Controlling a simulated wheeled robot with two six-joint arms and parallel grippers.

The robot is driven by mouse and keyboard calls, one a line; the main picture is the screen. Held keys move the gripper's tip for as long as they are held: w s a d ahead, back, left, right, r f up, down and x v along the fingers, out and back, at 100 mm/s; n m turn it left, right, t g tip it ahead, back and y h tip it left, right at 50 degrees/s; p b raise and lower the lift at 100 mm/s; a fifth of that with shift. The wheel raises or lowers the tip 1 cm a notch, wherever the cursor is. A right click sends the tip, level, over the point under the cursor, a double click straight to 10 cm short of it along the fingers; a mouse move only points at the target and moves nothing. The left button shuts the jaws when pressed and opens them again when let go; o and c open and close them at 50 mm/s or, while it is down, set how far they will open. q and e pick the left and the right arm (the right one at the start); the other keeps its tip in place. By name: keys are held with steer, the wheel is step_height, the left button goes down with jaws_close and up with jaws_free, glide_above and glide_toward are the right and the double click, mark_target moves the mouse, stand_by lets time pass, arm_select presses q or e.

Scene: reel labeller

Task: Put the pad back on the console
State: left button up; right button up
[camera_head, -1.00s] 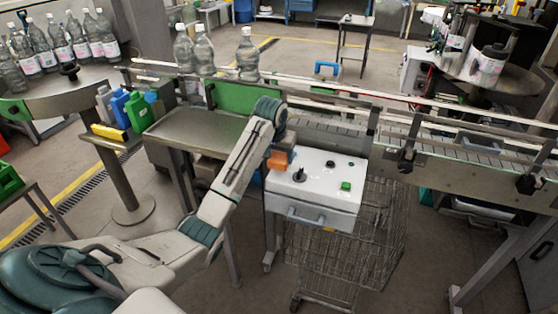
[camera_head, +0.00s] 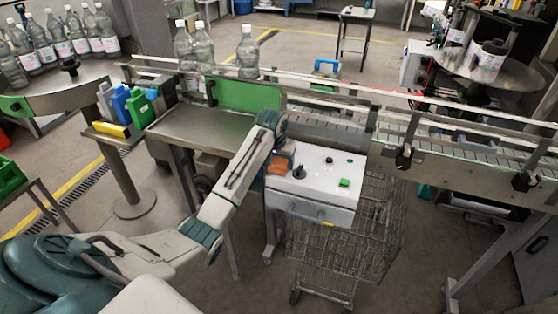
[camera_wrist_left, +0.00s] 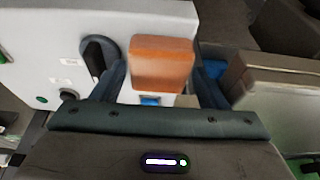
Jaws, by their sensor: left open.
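The white console (camera_head: 318,185) stands in front of the conveyor, with a black knob, smaller buttons and a green button on top. An orange pad (camera_head: 280,163) is at the console's left top edge, partly hidden by my left arm. In the left wrist view the orange pad (camera_wrist_left: 162,63) is between my fingers, beside the console's knob (camera_wrist_left: 97,55). My left gripper (camera_wrist_left: 160,82) is open with one finger to each side of the pad. I cannot tell whether the pad rests on the console. My right gripper is not in view.
The conveyor (camera_head: 440,158) runs behind the console. A steel table (camera_head: 200,130) and a tray of coloured bottles (camera_head: 127,108) lie to the left. A wire cart (camera_head: 345,245) stands below the console. Clear bottles (camera_head: 247,55) stand at the back.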

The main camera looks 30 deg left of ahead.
mark_target(276, 176)
arm_select(q)
steer(key=shift+r, duration=0.15)
steer(key=shift+r+b, duration=0.25)
steer(key=shift+b, duration=0.05)
steer(key=b+v, duration=0.1)
steer(key=v, duration=1)
steer(key=shift+s+r, duration=0.25)
steer(key=shift+s, duration=0.05)
